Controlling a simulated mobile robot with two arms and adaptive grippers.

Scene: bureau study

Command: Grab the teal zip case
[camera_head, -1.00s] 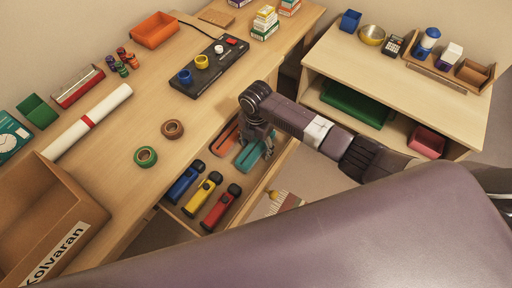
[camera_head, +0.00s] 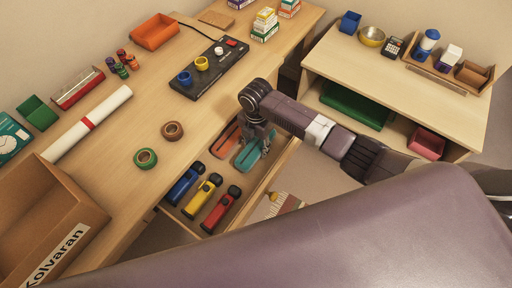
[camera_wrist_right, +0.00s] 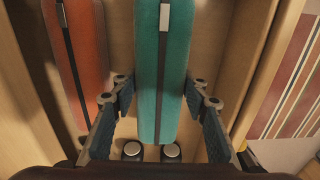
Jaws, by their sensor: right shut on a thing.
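The teal zip case (camera_head: 246,157) lies in the open desk drawer, next to an orange-red zip case (camera_head: 226,141). My right gripper (camera_head: 259,143) reaches down into the drawer from above and hides part of the teal case. In the right wrist view the teal case (camera_wrist_right: 162,60), with a dark zip line and a pale pull, runs between the two fingers of my right gripper (camera_wrist_right: 161,90). The gripper is shut on the case, one finger along each side. The orange-red case (camera_wrist_right: 76,50) lies to the left, outside the fingers. My left gripper is not in view.
Blue (camera_head: 185,185), yellow (camera_head: 202,196) and red (camera_head: 221,209) cylindrical items lie in the drawer's nearer part. Drawer walls stand close around the gripper. The desk above holds tape rolls (camera_head: 173,130) and a black panel (camera_head: 209,70). A low shelf unit (camera_head: 420,95) stands right.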

